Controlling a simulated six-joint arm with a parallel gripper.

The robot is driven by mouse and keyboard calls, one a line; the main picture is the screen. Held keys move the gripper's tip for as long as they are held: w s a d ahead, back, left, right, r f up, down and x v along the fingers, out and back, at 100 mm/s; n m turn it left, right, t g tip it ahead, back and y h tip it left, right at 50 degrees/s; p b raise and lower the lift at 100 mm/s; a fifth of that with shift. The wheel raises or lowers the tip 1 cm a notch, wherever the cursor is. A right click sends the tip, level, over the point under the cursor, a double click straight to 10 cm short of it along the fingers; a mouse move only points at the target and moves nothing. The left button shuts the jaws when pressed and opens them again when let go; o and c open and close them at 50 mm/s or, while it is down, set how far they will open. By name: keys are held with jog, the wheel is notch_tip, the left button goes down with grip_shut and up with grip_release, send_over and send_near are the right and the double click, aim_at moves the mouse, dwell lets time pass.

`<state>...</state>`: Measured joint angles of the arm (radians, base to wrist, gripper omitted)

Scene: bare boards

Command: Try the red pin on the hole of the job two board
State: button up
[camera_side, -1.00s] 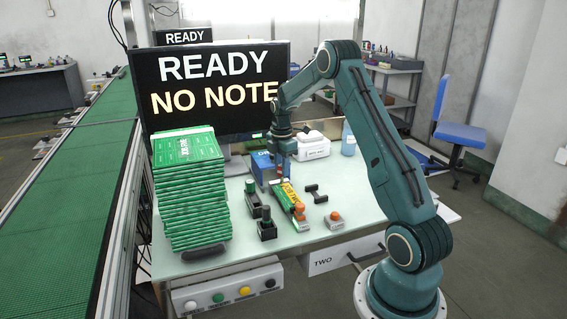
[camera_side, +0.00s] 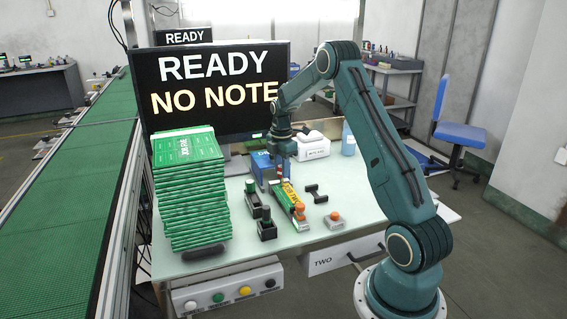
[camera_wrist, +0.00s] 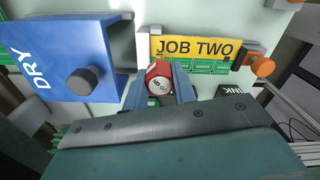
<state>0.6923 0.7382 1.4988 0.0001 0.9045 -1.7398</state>
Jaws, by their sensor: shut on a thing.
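My gripper (camera_wrist: 162,88) is shut on the red pin (camera_wrist: 158,70), whose end is marked NO GO in the wrist view. The job two board (camera_wrist: 220,68) is green with a yellow JOB TWO label and lies just beyond the pin. In the side view the board (camera_side: 292,203) lies on the table, and my gripper (camera_side: 280,168) is at its far end. The pin's lower end and the board's hole are hidden, so I cannot tell whether the pin touches the board.
A blue box marked DRY (camera_wrist: 62,58) with a dark knob stands close at left in the wrist view. An orange-knobbed clamp (camera_wrist: 262,65) is at the board's right. A tall stack of green boards (camera_side: 190,195) stands at the table's left. A dark block marked INK (camera_wrist: 232,91) is nearby.

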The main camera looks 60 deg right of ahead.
jog(key=shift+f, duration=0.45)
dwell(1.5)
jog(key=shift+r, duration=3.6)
